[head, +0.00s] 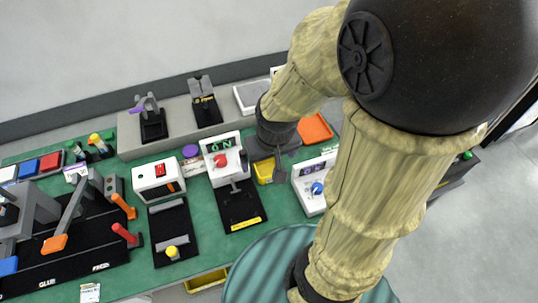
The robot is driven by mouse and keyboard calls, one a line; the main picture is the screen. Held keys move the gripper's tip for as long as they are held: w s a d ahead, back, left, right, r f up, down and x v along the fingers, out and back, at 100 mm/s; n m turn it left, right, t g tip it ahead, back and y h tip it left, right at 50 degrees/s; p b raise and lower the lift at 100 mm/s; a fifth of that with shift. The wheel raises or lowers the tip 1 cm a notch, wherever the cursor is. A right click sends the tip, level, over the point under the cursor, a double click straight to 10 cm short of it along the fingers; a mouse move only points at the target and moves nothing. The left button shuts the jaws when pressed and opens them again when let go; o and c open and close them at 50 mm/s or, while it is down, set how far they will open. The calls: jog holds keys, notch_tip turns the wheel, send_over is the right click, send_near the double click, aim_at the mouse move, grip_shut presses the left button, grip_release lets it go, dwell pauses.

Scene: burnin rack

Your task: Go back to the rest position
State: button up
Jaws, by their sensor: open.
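My gripper (279,165) shows at the lower end of my arm, near the middle of the head view. It hangs over the back part of the green bench (290,210), above a yellow bin (264,171). It appears open and empty, with a dark grey finger visible. Its other finger is hard to make out against the dark wrist. The white box with a red button and green "ON" display (222,158) is to its left. The white box with a blue knob (314,186) is to its right.
A white box with a red switch (158,178) and a black fixture with a yellow knob (172,232) stand further left. Black clamps with orange and red handles (80,235) fill the left end. Grey floor is clear beyond the bench.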

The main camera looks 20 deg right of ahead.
jog(key=p+v, duration=0.2)
jog(key=w+p+v, duration=0.1)
jog(key=p+v, duration=0.2)
jog(key=shift+w+r, duration=0.1)
dwell(1.2)
